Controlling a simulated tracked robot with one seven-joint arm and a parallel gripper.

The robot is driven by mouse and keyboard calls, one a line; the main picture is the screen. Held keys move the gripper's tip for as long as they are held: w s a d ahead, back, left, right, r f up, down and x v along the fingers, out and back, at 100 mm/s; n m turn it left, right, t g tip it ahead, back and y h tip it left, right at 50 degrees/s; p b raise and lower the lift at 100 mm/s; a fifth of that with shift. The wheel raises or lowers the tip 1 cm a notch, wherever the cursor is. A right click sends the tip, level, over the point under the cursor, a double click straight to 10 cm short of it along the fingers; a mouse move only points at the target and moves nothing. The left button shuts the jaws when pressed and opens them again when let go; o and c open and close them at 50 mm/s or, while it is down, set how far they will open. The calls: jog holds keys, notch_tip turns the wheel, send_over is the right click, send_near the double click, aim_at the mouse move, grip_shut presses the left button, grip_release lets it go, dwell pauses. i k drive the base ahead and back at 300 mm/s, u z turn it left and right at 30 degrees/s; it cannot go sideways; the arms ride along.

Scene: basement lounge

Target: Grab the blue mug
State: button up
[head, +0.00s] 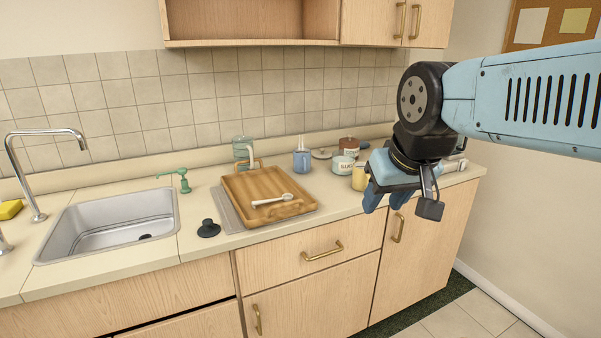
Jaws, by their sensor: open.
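The blue mug (302,162) stands upright on the counter, behind the right rear corner of the wooden tray, with something pale and thin showing above its rim. My gripper (386,198) is at the right, over the counter's front edge, pointing downward. It is open and appears empty. It is to the right of the mug and nearer to the camera, clearly apart from it. The mug's lower part and handle are hard to make out.
The wooden tray (236,187) holds a white spoon (272,200). A yellow cup (359,178) and a labelled canister (342,165) stand between mug and gripper. A glass jar (242,148) is left of the mug. A black stopper (209,228) and sink (110,225) lie further left.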

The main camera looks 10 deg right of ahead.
aim_at(302, 157)
jog(key=k, duration=0.55)
jog(key=z, duration=0.45)
jog(key=i, duration=0.75)
jog(key=z, duration=0.45)
jog(key=i, duration=1.2)
jog(key=u, duration=0.85)
